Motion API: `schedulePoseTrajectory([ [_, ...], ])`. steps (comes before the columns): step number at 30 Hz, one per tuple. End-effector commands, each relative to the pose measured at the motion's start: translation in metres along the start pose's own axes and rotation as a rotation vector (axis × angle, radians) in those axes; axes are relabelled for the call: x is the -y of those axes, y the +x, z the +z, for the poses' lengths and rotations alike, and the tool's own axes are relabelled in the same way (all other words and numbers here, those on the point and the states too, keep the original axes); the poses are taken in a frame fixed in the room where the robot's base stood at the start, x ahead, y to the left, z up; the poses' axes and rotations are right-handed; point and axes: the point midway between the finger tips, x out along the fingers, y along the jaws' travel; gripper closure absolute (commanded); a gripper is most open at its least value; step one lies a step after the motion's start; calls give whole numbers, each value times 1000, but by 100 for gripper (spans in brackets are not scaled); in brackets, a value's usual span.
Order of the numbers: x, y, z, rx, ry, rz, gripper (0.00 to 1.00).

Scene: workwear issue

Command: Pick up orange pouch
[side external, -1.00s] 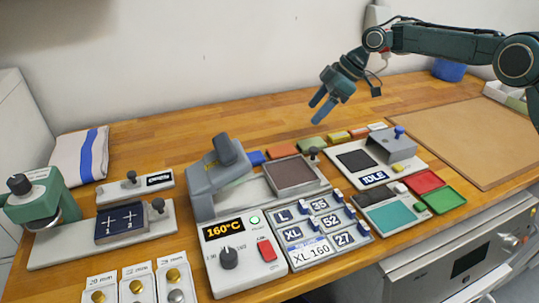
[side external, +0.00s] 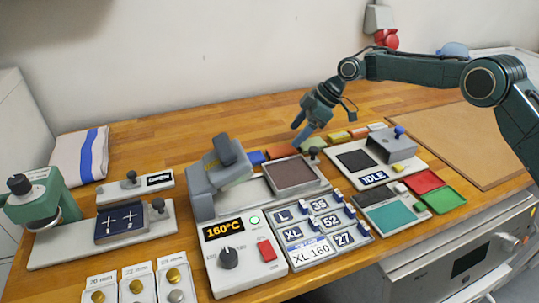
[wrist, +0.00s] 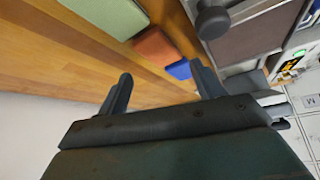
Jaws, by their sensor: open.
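The orange pouch (side external: 279,152) lies on the wooden worktop behind the heat press, between a blue pouch (side external: 256,157) and a green pouch (side external: 313,143). In the wrist view the orange pouch (wrist: 155,44) shows beyond the gap between my fingers. My gripper (side external: 299,133) is open and empty, angled downward above the row of pouches, close to the orange and green ones. Its two fingers also show in the wrist view (wrist: 161,73), apart from the pouch.
The heat press (side external: 222,175) with its dark platen (side external: 293,172) and knobbed handle stands just in front of the pouches. Yellow, orange and whitish pouches continue the row to the right. The worktop behind the row is clear up to the wall.

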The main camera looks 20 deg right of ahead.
Motion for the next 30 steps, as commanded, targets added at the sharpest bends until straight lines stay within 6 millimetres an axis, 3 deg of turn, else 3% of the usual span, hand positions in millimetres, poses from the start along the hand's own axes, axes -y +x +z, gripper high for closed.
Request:
schedulePoseTrajectory([
  [14,0,16,0,1,1,0,33],
  [24,1,52,0,1,1,-1,33],
  [30,1,63,0,1,0,0,33],
])
